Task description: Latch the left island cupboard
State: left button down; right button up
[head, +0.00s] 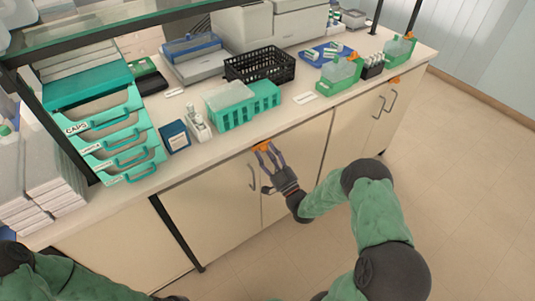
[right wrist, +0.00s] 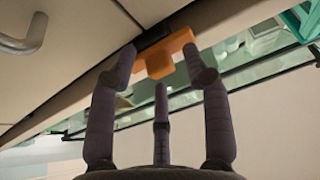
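The left island cupboard (head: 212,212) has pale doors under the worktop, which look closed. A bar handle (head: 253,177) shows on its left door. An orange latch (head: 262,146) sits at the top where the doors meet, under the worktop edge. My right gripper (head: 267,153) is at this latch, coming from the front and below. In the right wrist view, the orange latch (right wrist: 158,66) lies between the spread fingertips of my right gripper, with gaps beside its middle tab. I cannot tell if a fingertip touches its ends. My left gripper is out of view.
A right cupboard (head: 357,125) has its own orange latch (head: 394,80). The worktop (head: 300,112) holds a black basket (head: 260,65), a teal rack (head: 242,105) and teal drawers (head: 118,140). The floor (head: 460,170) to the right is clear.

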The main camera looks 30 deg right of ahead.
grip_shut()
jog(key=shift+a+m, duration=0.1)
jog(key=shift+m, duration=0.2)
jog(key=m+g+h+p, duration=0.1)
jog(key=m+h+p, duration=0.1)
jog(key=m, duration=0.4)
jog(key=m+g+h+p, duration=0.1)
jog(key=m+h, duration=0.2)
jog(key=m, duration=0.3)
jog(key=m+g+h+p, duration=0.1)
jog(key=m+h+p, duration=0.1)
jog(key=m, duration=0.3)
jog(key=shift+a+r+m+g+p, duration=0.3)
jog(key=shift+a+r+m+g, duration=0.05)
jog(key=shift+r+m+g, duration=0.05)
jog(key=shift+m+g+p, duration=0.8)
jog(key=shift+m, duration=1.1)
